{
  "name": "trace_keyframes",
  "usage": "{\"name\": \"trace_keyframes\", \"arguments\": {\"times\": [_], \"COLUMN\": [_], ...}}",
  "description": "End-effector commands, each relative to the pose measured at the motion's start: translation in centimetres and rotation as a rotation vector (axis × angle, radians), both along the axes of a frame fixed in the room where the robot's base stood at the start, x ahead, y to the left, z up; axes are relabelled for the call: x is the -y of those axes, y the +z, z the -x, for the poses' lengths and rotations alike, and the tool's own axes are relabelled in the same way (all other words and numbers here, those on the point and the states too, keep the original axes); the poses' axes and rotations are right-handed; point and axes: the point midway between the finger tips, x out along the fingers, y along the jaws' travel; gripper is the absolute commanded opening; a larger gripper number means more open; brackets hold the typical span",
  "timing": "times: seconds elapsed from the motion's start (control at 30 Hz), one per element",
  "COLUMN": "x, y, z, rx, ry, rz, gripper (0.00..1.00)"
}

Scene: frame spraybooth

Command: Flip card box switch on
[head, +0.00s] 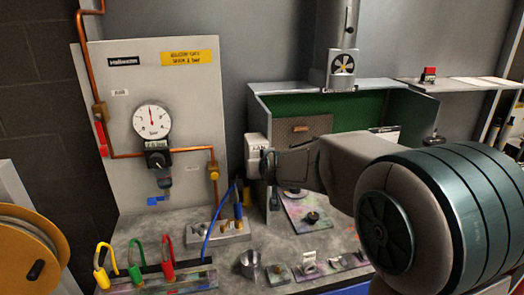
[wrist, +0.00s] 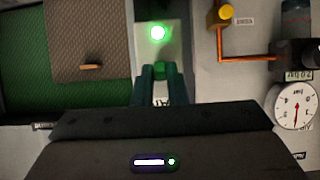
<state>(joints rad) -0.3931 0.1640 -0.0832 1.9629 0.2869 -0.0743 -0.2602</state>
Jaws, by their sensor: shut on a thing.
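The card box switch (head: 256,148) is a small white box on the left outer side of the green-lined booth. In the wrist view, the box (wrist: 147,53) shows a round lit green light. My gripper (head: 278,165) is at the box, and its dark fingers hide part of it in the head view. In the wrist view, my gripper (wrist: 160,72) has its two fingertips just below the green light, with a narrow white strip with dark lettering between them. The gripper is shut on a part of the switch; the exact part gripped is hard to make out.
The booth (head: 375,103) stands directly right of the switch. A panel (head: 205,110) with a pressure gauge (head: 152,121) and copper pipes is to the left. Below, the bench holds a metal cup (head: 250,262), a hose fitting block (head: 230,233) and coloured hooks (head: 136,258).

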Motion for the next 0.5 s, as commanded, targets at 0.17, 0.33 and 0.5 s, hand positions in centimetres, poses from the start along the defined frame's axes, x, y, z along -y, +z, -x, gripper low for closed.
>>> {"name": "trace_keyframes", "arguments": {"times": [0.17, 0.33, 0.5], "x": [-0.07, -0.09, -0.1], "y": [0.63, 0.54, 0.43], "z": [-0.04, -0.11, -0.15], "rx": [-0.056, -0.089, -0.108], "ry": [0.001, 0.001, 0.001], "rz": [0.016, 0.025, 0.031], "gripper": [0.0, 0.0, 0.0]}}
